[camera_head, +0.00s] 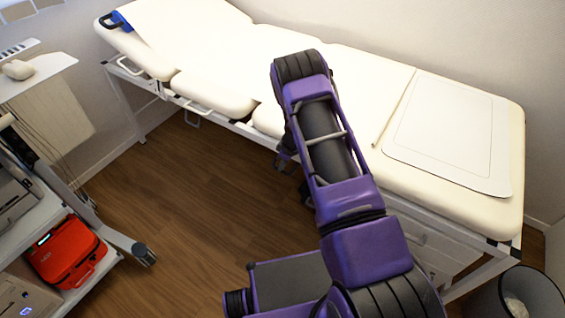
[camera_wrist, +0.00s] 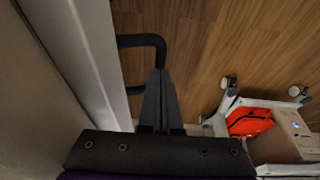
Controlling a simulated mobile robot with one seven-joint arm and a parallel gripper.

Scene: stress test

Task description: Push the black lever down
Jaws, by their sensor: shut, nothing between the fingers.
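A black lever (camera_wrist: 142,40), a bent rod, sticks out from the pale side rail of the bed in the wrist view. Its bent end meets the tips of my gripper (camera_wrist: 160,74) in the picture; I cannot tell whether they touch. My gripper's two dark fingers are together, with nothing between them.
A cart at the left holds a red case (camera_head: 68,252) and a cardboard box (camera_head: 25,298); the red case also shows in the wrist view (camera_wrist: 249,121). A bin (camera_head: 535,295) stands at the lower right. The wooden floor (camera_head: 165,200) between cart and bed is clear.

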